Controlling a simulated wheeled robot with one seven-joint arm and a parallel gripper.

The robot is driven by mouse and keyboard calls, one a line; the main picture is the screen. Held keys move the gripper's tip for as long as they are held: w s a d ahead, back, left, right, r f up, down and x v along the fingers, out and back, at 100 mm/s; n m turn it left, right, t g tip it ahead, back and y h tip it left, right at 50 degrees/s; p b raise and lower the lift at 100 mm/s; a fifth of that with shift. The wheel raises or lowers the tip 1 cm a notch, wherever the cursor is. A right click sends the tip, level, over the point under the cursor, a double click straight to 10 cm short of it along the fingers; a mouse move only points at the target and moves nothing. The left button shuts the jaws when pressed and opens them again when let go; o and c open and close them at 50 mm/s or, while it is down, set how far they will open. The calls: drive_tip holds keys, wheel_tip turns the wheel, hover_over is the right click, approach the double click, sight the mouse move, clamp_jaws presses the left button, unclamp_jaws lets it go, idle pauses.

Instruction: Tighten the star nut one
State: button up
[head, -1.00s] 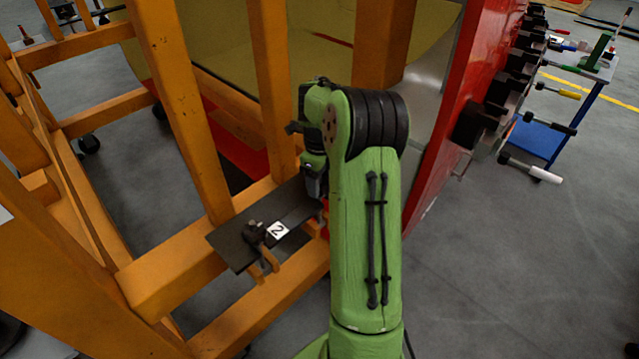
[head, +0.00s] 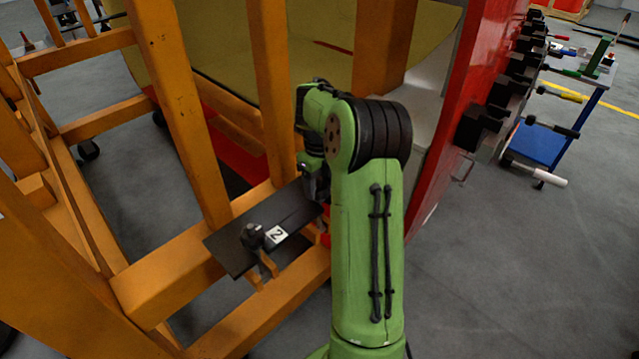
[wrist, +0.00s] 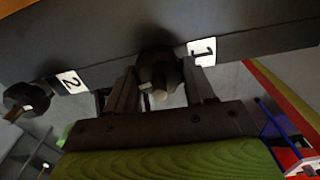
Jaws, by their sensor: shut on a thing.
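Star nut one (wrist: 155,65) is a dark knob with a pale stud end. It sits under a dark plate (wrist: 110,35) beside the white label 1 (wrist: 201,51) in the wrist view. My gripper (wrist: 160,82) has one black finger on each side of this knob and is shut on it. In the head view my green arm hides the knob and the fingertips. Star nut two (wrist: 27,94) is at the left of the wrist view, beside label 2 (wrist: 72,81). It also shows on the plate in the head view (head: 252,236).
Orange frame beams (head: 180,110) stand left of and behind the plate. A red panel (head: 465,95) with several black blocks (head: 481,127) rises to the right. A blue tool cart (head: 545,140) stands further right. The grey floor at the lower right is clear.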

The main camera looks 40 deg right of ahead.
drive_tip(key=shift+w+r, duration=0.1)
drive_tip(key=o, duration=1.1)
drive_tip(key=shift+c, duration=0.2)
wheel_tip(320, 180, up, 16)
drive_tip(key=p, duration=0.4)
drive_tip(key=shift+p, duration=0.3)
drive_tip(key=shift+f, duration=0.2)
